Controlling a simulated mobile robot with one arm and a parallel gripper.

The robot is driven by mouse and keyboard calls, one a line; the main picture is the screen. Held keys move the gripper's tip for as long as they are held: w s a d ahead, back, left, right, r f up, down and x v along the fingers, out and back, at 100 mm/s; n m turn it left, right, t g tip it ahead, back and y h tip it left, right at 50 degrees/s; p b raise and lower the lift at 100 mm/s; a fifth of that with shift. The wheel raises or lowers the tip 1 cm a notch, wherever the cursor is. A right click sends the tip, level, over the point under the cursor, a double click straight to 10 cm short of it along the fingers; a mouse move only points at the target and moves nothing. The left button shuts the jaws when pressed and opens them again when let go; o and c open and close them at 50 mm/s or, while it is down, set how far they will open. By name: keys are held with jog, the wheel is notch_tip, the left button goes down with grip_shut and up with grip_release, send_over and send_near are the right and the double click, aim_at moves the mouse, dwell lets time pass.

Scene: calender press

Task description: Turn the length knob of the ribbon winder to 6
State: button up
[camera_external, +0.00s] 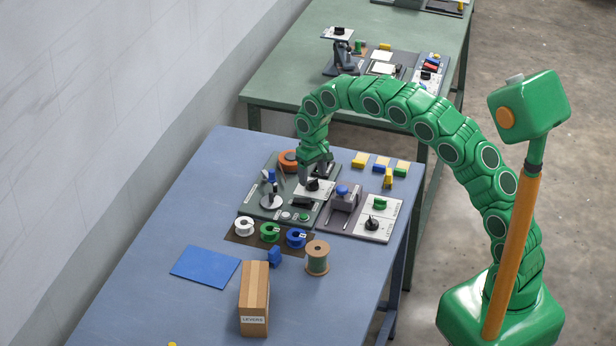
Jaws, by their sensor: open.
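What looks like the ribbon winder is a dark green base (250,207) on the blue table, with an orange roll (288,156) at its back and a small upright spindle device at its left. A black knob (313,185) sits on its white dial plate (322,193). My gripper (316,176) points down over this knob, with its grey jaws open. I cannot tell whether the fingers are around the knob or just above it. The dial's numbers and the knob's pointer are too small to read.
A grey unit (330,222) with a blue-topped block and another black knob (372,222) adjoins on the right. Several spools stand in front, with a cardboard box (254,298), a twine spool (317,258) and a blue sheet (205,265). Small coloured blocks lie behind right.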

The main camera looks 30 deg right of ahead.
aim_at(313, 181)
notch_tip(313, 181, up, 6)
jog(key=shift+f, duration=0.2)
jog(key=shift+d, duration=0.1)
jog(key=shift+s+d+r, duration=0.15)
jog(key=shift+d+r, duration=0.05)
jog(key=shift+d, duration=0.05)
jog(key=s+d+r+m, duration=0.1)
jog(key=s+d+r, duration=0.5)
jog(key=s+d, duration=0.4)
jog(key=s+d+r+m, duration=0.1)
jog(key=s+d+r, duration=0.5)
jog(key=s+d, duration=0.35)
jog(key=s+d+f+g, duration=0.1)
jog(key=s+d, duration=0.3)
jog(key=s, duration=1)
jog(key=s+d+f+m, duration=0.1)
jog(key=s+d, duration=0.4)
jog(key=s, duration=1)
jog(key=shift+s+g, duration=0.3)
jog(key=shift+g, duration=0.1)
